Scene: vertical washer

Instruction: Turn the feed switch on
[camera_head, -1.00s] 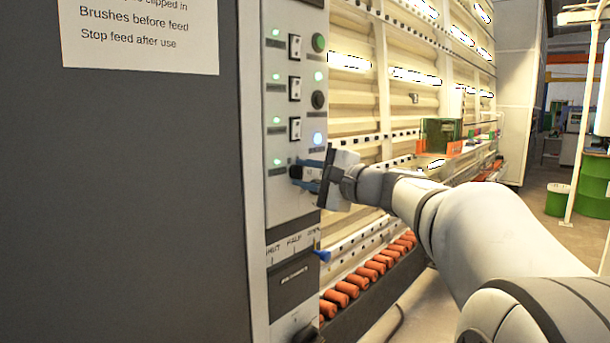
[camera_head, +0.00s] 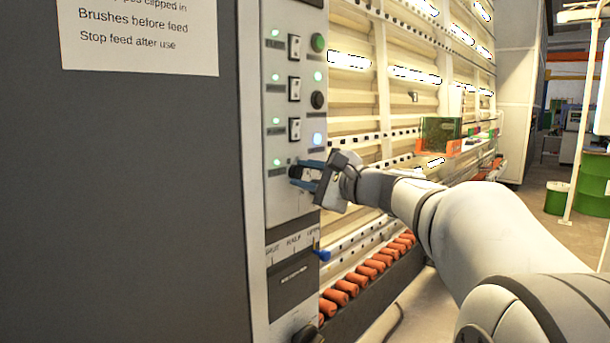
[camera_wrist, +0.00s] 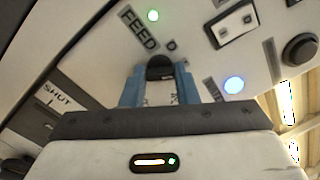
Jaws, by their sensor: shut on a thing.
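The feed switch is a dark round knob (camera_head: 295,171) low on the grey control panel (camera_head: 284,205). The gripper body is tilted. In the wrist view the fingers (camera_wrist: 159,76) hide the knob's sides, and I cannot read its pointer position.
Above the knob are several rocker switches (camera_head: 294,129), black and green buttons (camera_head: 318,100) and a lit blue-white button (camera_head: 317,139). Below is a blue-tipped lever (camera_head: 322,255) by a SHUT/HALF/OPEN scale. The washer's orange rollers (camera_head: 373,269) run beneath my arm.

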